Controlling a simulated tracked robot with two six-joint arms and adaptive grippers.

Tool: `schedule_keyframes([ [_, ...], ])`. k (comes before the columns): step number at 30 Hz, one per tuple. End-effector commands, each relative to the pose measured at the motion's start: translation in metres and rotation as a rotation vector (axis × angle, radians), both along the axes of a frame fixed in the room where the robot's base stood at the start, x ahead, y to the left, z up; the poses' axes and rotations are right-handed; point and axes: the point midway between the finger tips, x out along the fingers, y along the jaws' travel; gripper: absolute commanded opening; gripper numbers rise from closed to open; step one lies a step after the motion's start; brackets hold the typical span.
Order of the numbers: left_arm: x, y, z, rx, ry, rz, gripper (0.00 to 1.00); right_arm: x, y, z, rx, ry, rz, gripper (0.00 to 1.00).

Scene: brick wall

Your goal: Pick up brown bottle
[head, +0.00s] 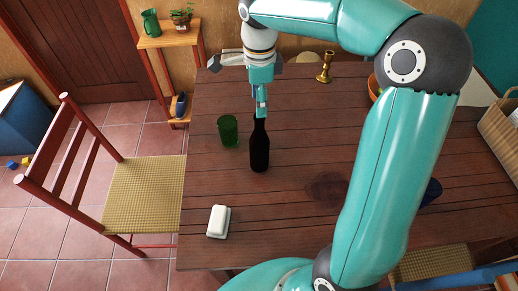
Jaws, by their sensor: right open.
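The dark brown bottle (259,150) stands upright on the wooden table (290,200), left of the middle of the table. My right gripper (260,105) is open at the top of the bottle, around or just behind its neck; I cannot tell which. The fingers overlap the neck in the picture, so its top is partly hidden. My right arm comes in from the lower right, arches over the table and covers much of its right side. My left gripper is not in view.
A green cup (228,130) stands close left of the bottle. A white butter dish (218,221) lies near the table's front left. A brass candlestick (325,67) stands at the back. A chair (143,190) is at the left edge. The table in front of the bottle is clear.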

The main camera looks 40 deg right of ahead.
Motion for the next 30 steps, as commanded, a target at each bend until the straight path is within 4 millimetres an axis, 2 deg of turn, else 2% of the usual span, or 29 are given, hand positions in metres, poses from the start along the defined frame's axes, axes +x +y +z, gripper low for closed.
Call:
schedule_keyframes([
  [3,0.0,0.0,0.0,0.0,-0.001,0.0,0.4,-0.001,-0.001,-0.013,0.0,0.002,-0.002,0.58],
  [10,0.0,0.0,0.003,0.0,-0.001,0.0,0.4,-0.003,0.0,-0.027,0.0,0.004,-0.002,0.58],
  [18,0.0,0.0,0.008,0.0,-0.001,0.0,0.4,-0.004,0.003,-0.063,0.001,0.004,-0.001,0.58],
  [27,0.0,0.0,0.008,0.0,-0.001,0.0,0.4,-0.004,0.002,-0.068,0.0,0.0,-0.003,0.58],
  [30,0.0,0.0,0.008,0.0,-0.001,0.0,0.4,-0.004,0.002,-0.068,0.0,0.0,-0.003,0.41],
])
